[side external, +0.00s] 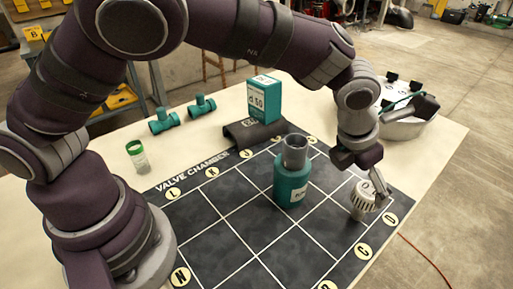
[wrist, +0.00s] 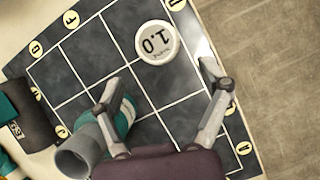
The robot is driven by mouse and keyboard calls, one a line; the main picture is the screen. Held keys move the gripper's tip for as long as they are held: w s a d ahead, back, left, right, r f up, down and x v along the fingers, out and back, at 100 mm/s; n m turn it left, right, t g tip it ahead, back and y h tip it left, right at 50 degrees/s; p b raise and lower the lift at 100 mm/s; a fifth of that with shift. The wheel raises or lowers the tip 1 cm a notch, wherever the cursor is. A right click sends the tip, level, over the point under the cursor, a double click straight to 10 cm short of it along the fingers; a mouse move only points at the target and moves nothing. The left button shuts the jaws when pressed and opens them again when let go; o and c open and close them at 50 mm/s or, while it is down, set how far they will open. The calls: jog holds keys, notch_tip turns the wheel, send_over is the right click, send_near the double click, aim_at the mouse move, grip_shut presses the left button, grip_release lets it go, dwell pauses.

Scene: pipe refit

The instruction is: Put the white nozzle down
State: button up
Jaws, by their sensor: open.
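The white nozzle (side external: 361,203), a ribbed round piece with a pale top, stands on the dark gridded mat (side external: 230,196) near the circle marked D. My gripper (side external: 378,184) is low over the nozzle's right side in the side view. In the wrist view my gripper (wrist: 160,80) has its two fingers spread wide with nothing held between them. Whether a finger touches the nozzle cannot be told.
A teal cylinder with a grey pipe top (side external: 292,178) stands on the mat left of the nozzle. A black saddle (side external: 262,131) and a teal box (side external: 264,98) are behind.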

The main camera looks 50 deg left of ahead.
jog(key=s+a+r+n+h, duration=0.1)
jog(key=s+a+r+n, duration=0.2)
jog(key=a+r+n, duration=0.5)
jog(key=s+a+r+n, duration=0.3)
jog(key=s+n, duration=0.1)
jog(key=n, duration=0.7)
jog(key=s+a+n+t+y, duration=0.1)
jog(key=s+a+n, duration=0.7)
jog(key=n, duration=1.2)
jog(key=shift+s+y, duration=0.6)
jog(key=shift+s, duration=0.15)
